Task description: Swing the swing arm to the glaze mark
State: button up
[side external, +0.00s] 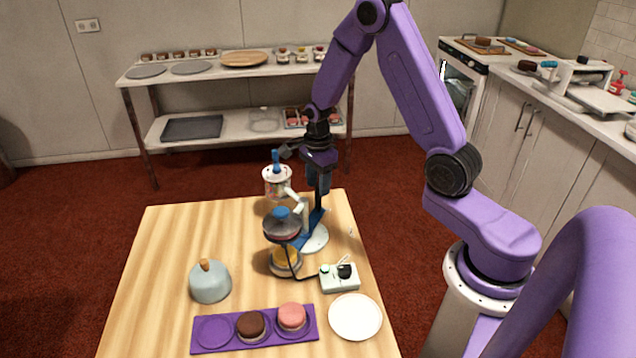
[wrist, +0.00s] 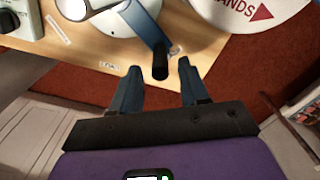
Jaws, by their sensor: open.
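The swing-arm stand has a white round base (side external: 316,239) on the wooden table, with a blue lever reaching out from it. In the wrist view the blue lever (wrist: 143,22) ends in a black tip (wrist: 160,62). My gripper (side external: 318,188) points down over the stand, its blue fingers apart. In the wrist view my gripper (wrist: 159,67) has the black tip between its fingertips, with a gap on each side. Small labels (wrist: 111,66) lie on the table around the base; I cannot read which is the glaze mark.
A control box (side external: 340,278), white plate (side external: 355,317), purple tray (side external: 208,346) with two cakes, and a grey-blue dome (side external: 210,283) are nearer. The table's left side is clear.

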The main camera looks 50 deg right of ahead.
jog(key=shift+r, duration=3.3)
jog(key=s+a+r+n, duration=0.3)
jog(key=s+a+n, duration=0.2)
jog(key=a+n, duration=0.25)
jog(key=s+a+r+n, duration=0.3)
jog(key=s+a+n, duration=0.25)
jog(key=n, duration=0.35)
jog(key=s+a+r+n, duration=0.2)
jog(key=s+n, duration=1.5)
jog(key=s, duration=0.1)
jog(key=shift+r, duration=0.3)
